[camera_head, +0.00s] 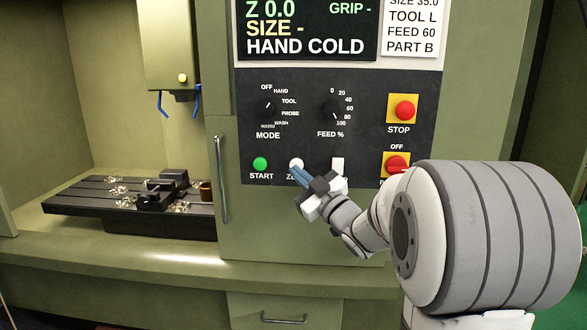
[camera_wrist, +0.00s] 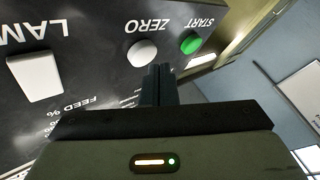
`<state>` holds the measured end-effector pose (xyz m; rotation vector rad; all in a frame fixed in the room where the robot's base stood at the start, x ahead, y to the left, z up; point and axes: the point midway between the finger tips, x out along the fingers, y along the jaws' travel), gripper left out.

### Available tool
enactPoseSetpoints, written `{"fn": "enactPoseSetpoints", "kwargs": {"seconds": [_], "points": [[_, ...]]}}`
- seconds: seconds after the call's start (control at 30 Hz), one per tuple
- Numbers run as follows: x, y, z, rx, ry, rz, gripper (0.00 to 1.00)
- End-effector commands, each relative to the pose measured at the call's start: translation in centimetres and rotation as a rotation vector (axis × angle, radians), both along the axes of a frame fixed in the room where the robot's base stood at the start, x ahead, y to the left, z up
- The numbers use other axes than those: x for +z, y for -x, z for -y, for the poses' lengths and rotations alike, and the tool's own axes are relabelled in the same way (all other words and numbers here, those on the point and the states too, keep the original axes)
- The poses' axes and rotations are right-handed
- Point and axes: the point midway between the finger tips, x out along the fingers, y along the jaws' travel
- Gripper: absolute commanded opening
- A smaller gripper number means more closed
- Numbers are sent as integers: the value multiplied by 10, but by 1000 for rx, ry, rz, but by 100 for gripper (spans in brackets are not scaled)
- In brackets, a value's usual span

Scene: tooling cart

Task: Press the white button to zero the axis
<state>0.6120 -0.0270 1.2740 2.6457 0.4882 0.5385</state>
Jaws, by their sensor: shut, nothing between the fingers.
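The white ZERO button (camera_head: 296,163) is a round button on the dark control panel, between the green START button (camera_head: 260,164) and a white rocker switch (camera_head: 337,166). In the wrist view the white button (camera_wrist: 142,53) shows just beyond my fingertips, with its ZERO label beside it. My gripper (camera_head: 297,173) is shut and empty, its blue fingers close together and close to the white button. The fingers cover part of the ZERO label in the head view. In the wrist view my gripper's fingertips (camera_wrist: 158,70) lie slightly to the right of the button. I cannot tell whether they touch it.
The MODE knob (camera_head: 268,107) and FEED knob (camera_head: 335,110) sit above the buttons. A red STOP button (camera_head: 404,110) and a red OFF switch (camera_head: 396,163) are on the right, the latter near my arm. The display (camera_head: 305,30) reads Z 0.0 and HAND COLD.

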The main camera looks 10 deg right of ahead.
Motion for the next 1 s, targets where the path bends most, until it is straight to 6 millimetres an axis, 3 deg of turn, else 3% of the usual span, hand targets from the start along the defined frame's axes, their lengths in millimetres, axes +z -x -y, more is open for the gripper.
{"fn": "enactPoseSetpoints", "kwargs": {"seconds": [0.17, 0.6, 1.0], "points": [[0, 4, -1, 0, 1, 1, 0], [-1, 43, -15, 1, 2, 2, 0], [0, 48, -16, 1, 0, 1, 0]]}}
